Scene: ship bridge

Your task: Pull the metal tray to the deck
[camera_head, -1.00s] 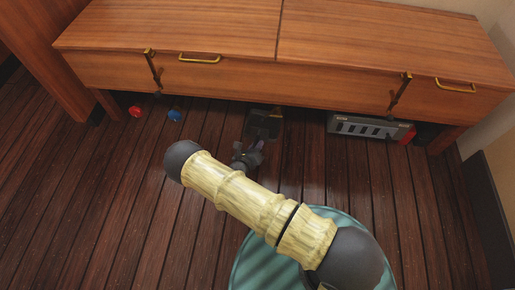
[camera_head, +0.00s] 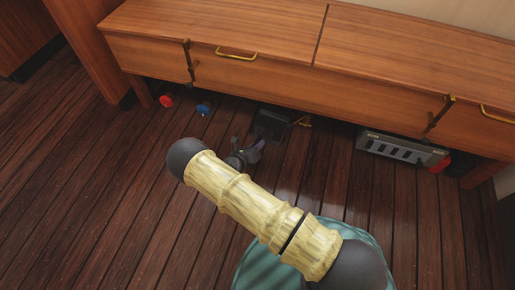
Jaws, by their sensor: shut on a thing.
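The metal tray (camera_head: 271,125) looks like a dark, shallow, box-shaped thing on the plank deck, at the front edge of the space under the wooden bench. My gripper (camera_head: 257,147) is low over the deck at the tray's near side and is shut on it. The fingers are small and dark here, so the exact grip on the rim is hard to see. The tray's far side is partly in the bench's shadow.
The wooden bench (camera_head: 290,75) overhangs the far deck. Under it are a red thing (camera_head: 166,101), a blue thing (camera_head: 203,109), a small yellowish thing (camera_head: 304,122) and a grey slotted case (camera_head: 400,149). The near-left deck (camera_head: 90,190) is clear.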

